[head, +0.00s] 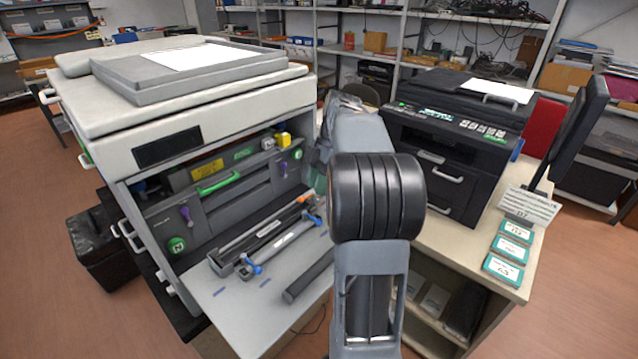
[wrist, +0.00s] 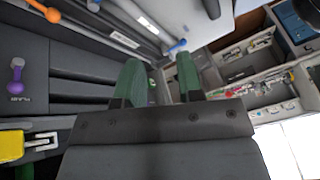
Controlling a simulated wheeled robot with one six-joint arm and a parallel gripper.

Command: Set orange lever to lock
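An orange lever (wrist: 45,11) shows at the upper left of the wrist view. In the head view a small orange part (head: 304,198) sits at the far right end of the cartridge assembly on the open printer's front shelf. My arm hides most of my gripper in the head view. The lock mark is not readable.
Purple levers (head: 186,216) and green handles (head: 218,183) are on the printer's inner panel. Cartridges with blue ends (head: 250,267) lie on the shelf. A dark tube (head: 308,278) lies nearer. A black printer (head: 452,140) and teal boxes (head: 503,270) stand right.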

